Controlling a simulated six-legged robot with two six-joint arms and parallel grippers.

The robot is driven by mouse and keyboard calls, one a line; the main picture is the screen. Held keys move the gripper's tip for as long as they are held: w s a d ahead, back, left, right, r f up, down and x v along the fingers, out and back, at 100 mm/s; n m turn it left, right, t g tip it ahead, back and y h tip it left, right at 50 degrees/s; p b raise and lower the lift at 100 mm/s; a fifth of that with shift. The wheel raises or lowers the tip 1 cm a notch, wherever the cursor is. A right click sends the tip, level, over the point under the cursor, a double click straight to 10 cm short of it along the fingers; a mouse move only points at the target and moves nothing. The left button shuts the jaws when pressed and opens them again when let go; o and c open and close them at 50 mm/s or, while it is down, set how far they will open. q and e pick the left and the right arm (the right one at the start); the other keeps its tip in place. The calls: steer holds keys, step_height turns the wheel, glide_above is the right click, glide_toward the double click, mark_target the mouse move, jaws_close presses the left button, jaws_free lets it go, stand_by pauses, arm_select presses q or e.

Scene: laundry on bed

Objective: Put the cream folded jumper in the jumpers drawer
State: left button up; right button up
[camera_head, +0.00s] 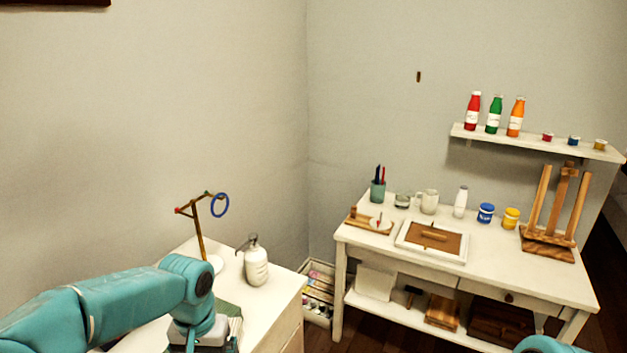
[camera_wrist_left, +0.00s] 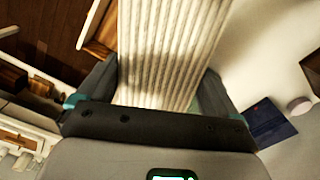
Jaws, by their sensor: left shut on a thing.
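A cream ribbed folded jumper (camera_wrist_left: 170,50) fills the middle of the left wrist view and runs up out of the frame. My left gripper (camera_wrist_left: 155,88) is shut on it, with one dark finger on each side. In the head view my left arm reaches over a white chest (camera_head: 285,297) at the lower left; its fingers and the jumper are not visible there. No open jumpers drawer can be made out. My right gripper is out of view; only a bit of teal arm shows at the bottom right.
On the chest stand a white pump bottle (camera_head: 256,262), a stand with a blue ring (camera_head: 220,205) and a green book (camera_head: 229,309) close to my left wrist. A white craft desk (camera_head: 372,231) stands at the right, with a box of supplies (camera_head: 318,289) on the floor between.

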arm_select(q)
steer(key=s+f, duration=0.3)
steer(key=shift+s+d+f, duration=0.15)
steer(key=shift+f, duration=0.15)
steer(key=shift+c, duration=0.6)
steer(key=shift+s+d+f, duration=0.15)
steer(key=shift+d, duration=0.15)
steer(key=c, duration=0.3)
steer(key=shift+a, duration=0.25)
steer(key=shift+w+r+p, duration=0.45)
steer(key=shift+r+p, duration=0.25)
steer(key=shift+p, duration=0.15)
steer(key=shift+r, duration=0.25)
steer(key=shift+s, duration=0.1)
steer(key=shift+s, duration=0.1)
